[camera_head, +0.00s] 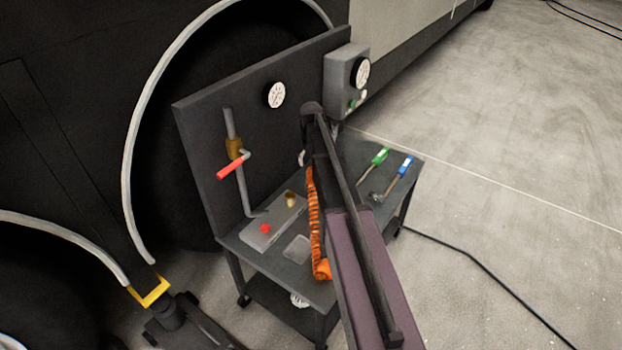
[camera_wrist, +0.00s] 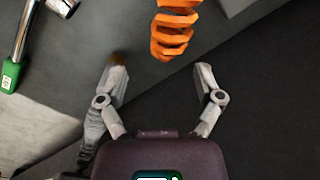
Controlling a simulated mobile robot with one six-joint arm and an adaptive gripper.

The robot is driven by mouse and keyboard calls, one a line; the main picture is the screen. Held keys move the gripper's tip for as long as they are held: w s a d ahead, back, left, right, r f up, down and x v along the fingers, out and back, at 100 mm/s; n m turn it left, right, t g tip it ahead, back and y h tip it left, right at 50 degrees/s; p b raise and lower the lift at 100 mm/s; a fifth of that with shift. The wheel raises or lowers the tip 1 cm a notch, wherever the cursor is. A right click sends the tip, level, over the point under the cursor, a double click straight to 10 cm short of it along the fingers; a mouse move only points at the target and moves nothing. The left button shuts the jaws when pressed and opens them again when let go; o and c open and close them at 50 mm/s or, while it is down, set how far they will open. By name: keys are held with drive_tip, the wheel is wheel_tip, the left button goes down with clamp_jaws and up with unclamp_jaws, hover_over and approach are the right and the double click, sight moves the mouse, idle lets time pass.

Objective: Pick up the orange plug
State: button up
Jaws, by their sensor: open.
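The orange plug (camera_head: 322,270) appears as a solid orange end at the bottom of an orange coiled cord (camera_head: 312,215), by the front edge of the cart top. My arm partly covers the cord's right side in the head view. In the wrist view the orange coil (camera_wrist: 172,30) shows at the top centre, beyond my fingertips and apart from them; the solid plug end cannot be made out there. My gripper (camera_wrist: 160,80) is open, with nothing between its two fingers. In the head view my arm mostly hides the gripper.
The dark cart (camera_head: 290,270) has an upright back panel with a red-handled valve (camera_head: 230,167) and a gauge (camera_head: 274,95). A grey box with a red button (camera_head: 265,229), a green-handled tool (camera_head: 380,156) and a blue-handled tool (camera_head: 405,166) lie on top. Open floor is at right.

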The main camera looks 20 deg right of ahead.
sight(310, 170)
drive_tip(key=shift+f, duration=0.15)
drive_tip(key=f+b, duration=0.3)
drive_tip(key=shift+s+a, duration=0.1)
drive_tip(key=shift+a, duration=0.15)
drive_tip(key=shift+f+b, duration=0.95)
drive_tip(key=shift+b, duration=0.15)
clamp_jaws()
